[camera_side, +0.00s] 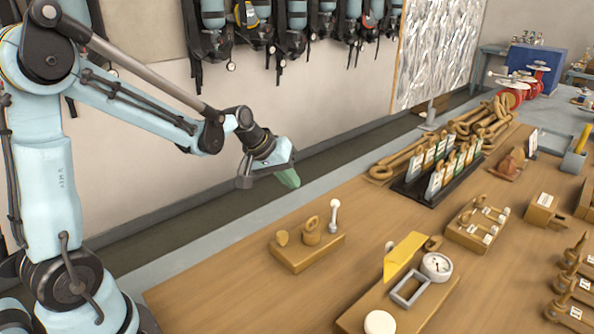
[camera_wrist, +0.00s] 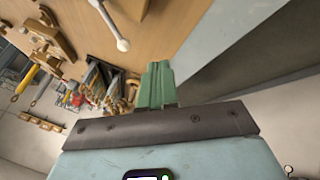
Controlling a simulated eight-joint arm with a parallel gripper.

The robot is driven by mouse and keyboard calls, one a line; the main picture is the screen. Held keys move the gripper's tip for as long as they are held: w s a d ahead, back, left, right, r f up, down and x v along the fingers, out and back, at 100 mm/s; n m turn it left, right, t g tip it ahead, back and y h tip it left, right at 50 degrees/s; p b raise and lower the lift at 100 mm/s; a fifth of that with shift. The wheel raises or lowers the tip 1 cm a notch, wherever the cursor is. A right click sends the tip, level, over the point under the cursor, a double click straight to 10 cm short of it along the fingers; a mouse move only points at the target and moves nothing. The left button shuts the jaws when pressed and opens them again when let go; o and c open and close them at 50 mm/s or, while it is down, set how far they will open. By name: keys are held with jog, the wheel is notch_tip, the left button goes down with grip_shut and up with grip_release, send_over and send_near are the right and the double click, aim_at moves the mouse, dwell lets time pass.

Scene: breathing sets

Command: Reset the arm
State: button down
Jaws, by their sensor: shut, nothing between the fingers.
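My gripper (camera_side: 288,178) hangs in the air beyond the table's left edge in the side view, with green fingers together and nothing between them. In the wrist view the green fingers (camera_wrist: 157,84) show closed against each other at the middle. My arm reaches in from the left in the side view, with its forearm sloping down to the right. The wooden table (camera_side: 215,288) lies below and to the right of the gripper. The gripper touches nothing that I can see.
A wooden block with a white-knobbed lever (camera_side: 305,250) stands nearest the gripper. A yellow-flapped fixture with a gauge (camera_side: 436,266) is further right. A black rack of tags (camera_side: 440,180) stands behind. Breathing sets (camera_side: 290,30) hang on the wall. Air around the gripper is clear.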

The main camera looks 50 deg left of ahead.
jog(key=s+d+r+m, duration=0.2)
jog(key=s+d+m, duration=0.1)
jog(key=s, duration=0.4)
jog(key=s+d+r+m+y, duration=0.1)
jog(key=s+d+r+m, duration=0.1)
jog(key=s, duration=0.6)
jog(key=shift+s+d+r+m+t+y, duration=0.15)
jog(key=shift+s+d+m+t+y, duration=0.15)
jog(key=shift+d+m, duration=0.7)
